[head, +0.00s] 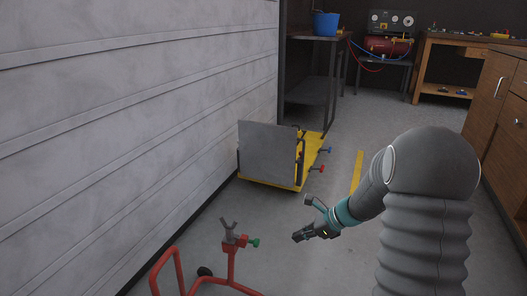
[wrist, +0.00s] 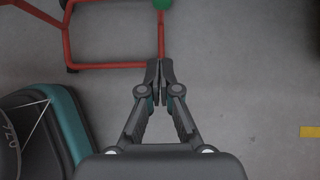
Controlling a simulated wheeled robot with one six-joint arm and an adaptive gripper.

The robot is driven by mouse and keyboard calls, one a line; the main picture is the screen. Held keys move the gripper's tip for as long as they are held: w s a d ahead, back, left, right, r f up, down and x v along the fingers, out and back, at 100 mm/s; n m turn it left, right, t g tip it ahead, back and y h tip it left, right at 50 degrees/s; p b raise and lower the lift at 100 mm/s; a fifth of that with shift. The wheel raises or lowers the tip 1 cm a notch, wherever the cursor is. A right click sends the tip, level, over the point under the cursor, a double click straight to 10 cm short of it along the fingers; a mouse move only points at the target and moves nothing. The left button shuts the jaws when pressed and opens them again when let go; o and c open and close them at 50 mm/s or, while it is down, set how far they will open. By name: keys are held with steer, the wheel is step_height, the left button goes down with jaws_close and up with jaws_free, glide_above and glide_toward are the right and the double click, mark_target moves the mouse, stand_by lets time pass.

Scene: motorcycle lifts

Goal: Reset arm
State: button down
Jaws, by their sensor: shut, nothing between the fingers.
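My gripper (head: 299,236) is in the middle of the head view, at the end of my arm, which reaches left from the right side. It hangs in free space above the grey floor. In the wrist view my gripper (wrist: 159,76) has its fingertips together, with nothing between them. A red stand (head: 232,262) with a grey fork on top and a green knob is to the left of my gripper. The stand's red tubes (wrist: 110,66) also show past the fingertips in the wrist view; I cannot tell the height gap.
A yellow lift (head: 271,184) with a grey upright plate stands by the left wall. A dark shelf holds a blue bucket (head: 326,23). A red compressor (head: 387,46) and a wooden workbench (head: 470,42) are at the back. Wooden cabinets (head: 497,95) line the right. Floor between is clear.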

steer(key=s+d+r+n+g+h, duration=0.1)
steer(key=s+n+g+h, duration=0.2)
steer(key=s+n, duration=0.75)
steer(key=s+r+n+t+h+p, duration=0.5)
steer(key=s+r+n, duration=0.6)
steer(key=s+r, duration=0.8)
step_height(320, 180, up, 4)
steer(key=shift+a+f, duration=0.15)
steer(key=shift+a, duration=0.1)
steer(key=shift+d+n, duration=0.1)
steer(key=shift+n, duration=0.15)
